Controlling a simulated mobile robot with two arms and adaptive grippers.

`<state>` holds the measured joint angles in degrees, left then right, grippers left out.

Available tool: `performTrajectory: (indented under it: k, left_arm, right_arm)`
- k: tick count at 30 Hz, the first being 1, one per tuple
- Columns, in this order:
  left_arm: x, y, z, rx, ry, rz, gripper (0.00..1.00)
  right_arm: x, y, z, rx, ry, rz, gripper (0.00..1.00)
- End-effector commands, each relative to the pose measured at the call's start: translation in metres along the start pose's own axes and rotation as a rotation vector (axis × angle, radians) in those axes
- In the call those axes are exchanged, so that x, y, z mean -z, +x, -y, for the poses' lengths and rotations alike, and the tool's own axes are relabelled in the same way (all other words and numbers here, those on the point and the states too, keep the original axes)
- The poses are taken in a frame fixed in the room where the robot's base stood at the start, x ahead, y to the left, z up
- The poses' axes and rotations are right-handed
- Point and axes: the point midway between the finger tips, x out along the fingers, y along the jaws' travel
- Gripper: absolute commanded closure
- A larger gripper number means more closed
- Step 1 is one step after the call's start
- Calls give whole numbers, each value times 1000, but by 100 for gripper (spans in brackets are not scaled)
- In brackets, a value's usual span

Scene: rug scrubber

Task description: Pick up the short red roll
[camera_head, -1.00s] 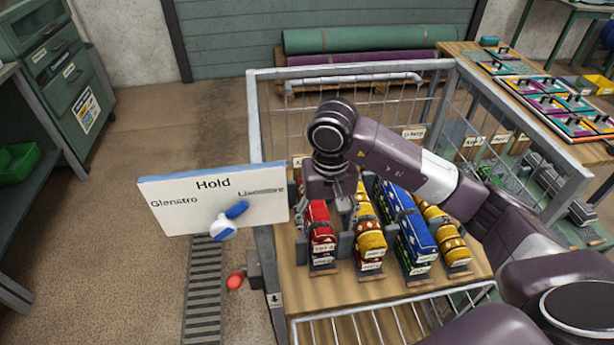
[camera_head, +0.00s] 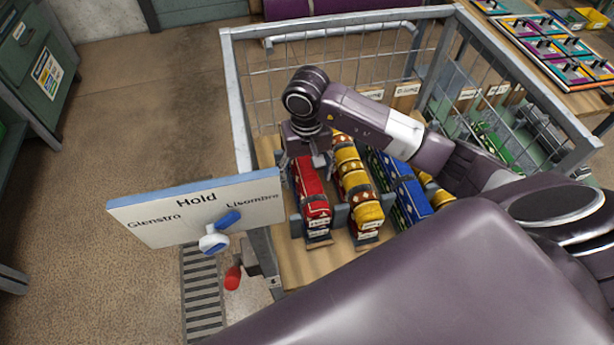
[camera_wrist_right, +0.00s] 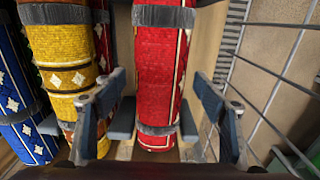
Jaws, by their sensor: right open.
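The red roll (camera_head: 312,190) lies in the leftmost slot of a rack inside the wire-sided cart, with dark straps and white tags at its near end. My right gripper (camera_head: 307,160) is over its far part in the head view. In the right wrist view, the red roll (camera_wrist_right: 160,75) runs between the two spread fingers of the right gripper (camera_wrist_right: 158,118), with a gap on each side. The jaws are open and hold nothing. The far end of the roll is hidden by the gripper in the head view. My left gripper does not show.
A yellow patterned roll (camera_head: 355,185) lies close to the right of the red one, then a blue roll (camera_head: 408,192). Grey dividers stand between them. The cart's wire side and rail (camera_head: 238,100) are on the left. A "Hold" sign (camera_head: 190,205) stands at the front left.

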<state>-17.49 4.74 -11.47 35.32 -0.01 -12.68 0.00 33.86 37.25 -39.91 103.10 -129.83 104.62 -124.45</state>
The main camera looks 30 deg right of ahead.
Motion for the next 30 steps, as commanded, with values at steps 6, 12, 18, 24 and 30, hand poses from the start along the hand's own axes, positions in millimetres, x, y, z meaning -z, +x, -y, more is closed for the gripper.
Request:
performTrajectory:
  k: [6, 12, 18, 24, 30]
  left_arm:
    - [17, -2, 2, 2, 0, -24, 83]
    - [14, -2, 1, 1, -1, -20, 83]
    - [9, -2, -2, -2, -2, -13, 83]
    - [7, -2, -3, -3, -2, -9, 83]
    - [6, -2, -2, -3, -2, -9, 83]
  right_arm:
    - [0, 10, 0, 0, -1, -1, 35]
    - [0, 10, 0, 0, -1, -1, 43]
    - [0, 10, 0, 0, -1, -1, 64]
    - [0, 9, 0, 0, -1, -2, 84]
    - [0, 9, 0, 0, -1, -2, 84]
